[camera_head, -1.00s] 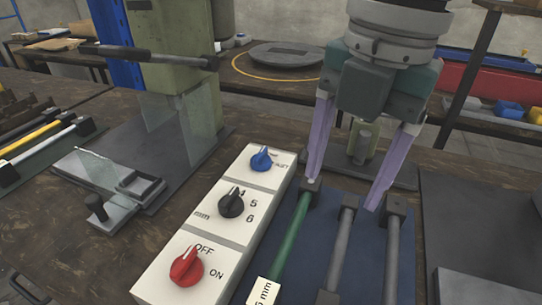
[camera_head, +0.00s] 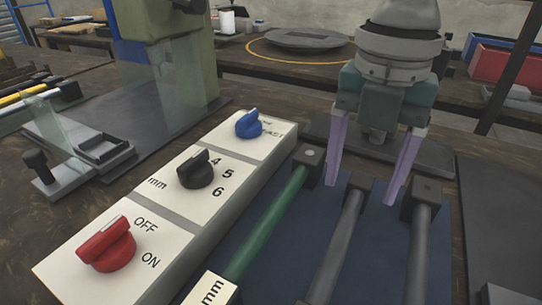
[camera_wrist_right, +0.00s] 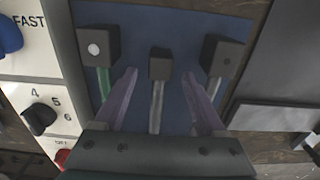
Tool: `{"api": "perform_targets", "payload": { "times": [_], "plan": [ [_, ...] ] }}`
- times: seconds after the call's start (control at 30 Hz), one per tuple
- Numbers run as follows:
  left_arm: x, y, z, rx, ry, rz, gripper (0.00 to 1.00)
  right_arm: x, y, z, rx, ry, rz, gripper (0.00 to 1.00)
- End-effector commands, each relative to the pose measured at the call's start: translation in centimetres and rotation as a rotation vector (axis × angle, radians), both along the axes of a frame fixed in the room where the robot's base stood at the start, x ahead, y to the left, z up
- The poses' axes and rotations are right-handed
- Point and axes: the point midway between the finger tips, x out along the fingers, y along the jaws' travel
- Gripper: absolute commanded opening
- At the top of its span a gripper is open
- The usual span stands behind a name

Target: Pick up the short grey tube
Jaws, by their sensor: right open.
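Two grey tubes lie side by side on a blue mat (camera_head: 285,262), their far ends in dark holder blocks: a middle one (camera_head: 336,246) and a right one (camera_head: 418,252). Their near ends are cut off in the head view, so I cannot compare lengths well. A green tube (camera_head: 268,226) lies left of them. My right gripper (camera_head: 361,192) is open and empty, its purple fingers pointing down around the middle holder block (camera_head: 358,181). In the right wrist view the middle grey tube (camera_wrist_right: 157,105) runs between the fingers (camera_wrist_right: 159,75). I cannot tell any contact. My left gripper is out of view.
A white control box (camera_head: 170,205) with red, black and blue knobs stands left of the mat. A green press (camera_head: 165,60) stands behind it. A dark plate (camera_head: 505,215) lies to the right. Yellow and dark rods (camera_head: 25,92) lie at far left.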

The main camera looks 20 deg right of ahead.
Motion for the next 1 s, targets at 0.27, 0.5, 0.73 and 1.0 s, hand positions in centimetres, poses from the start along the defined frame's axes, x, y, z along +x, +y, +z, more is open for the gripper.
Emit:
{"api": "perform_targets", "payload": {
  "times": [0.27,0.5,0.73,1.0],
  "plan": [
    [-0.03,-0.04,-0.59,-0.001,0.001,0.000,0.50,0.03,0.00,-1.90,0.000,-0.001,0.000,0.72],
    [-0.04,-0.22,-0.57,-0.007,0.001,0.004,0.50,0.03,-0.01,-1.85,0.000,-0.001,-0.001,0.59],
    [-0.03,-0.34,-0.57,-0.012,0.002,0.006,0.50,0.04,-0.02,-1.84,0.000,-0.001,-0.001,0.33],
    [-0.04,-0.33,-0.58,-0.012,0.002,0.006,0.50,0.03,-0.02,-1.83,0.000,-0.001,-0.001,0.03]
  ]
}}
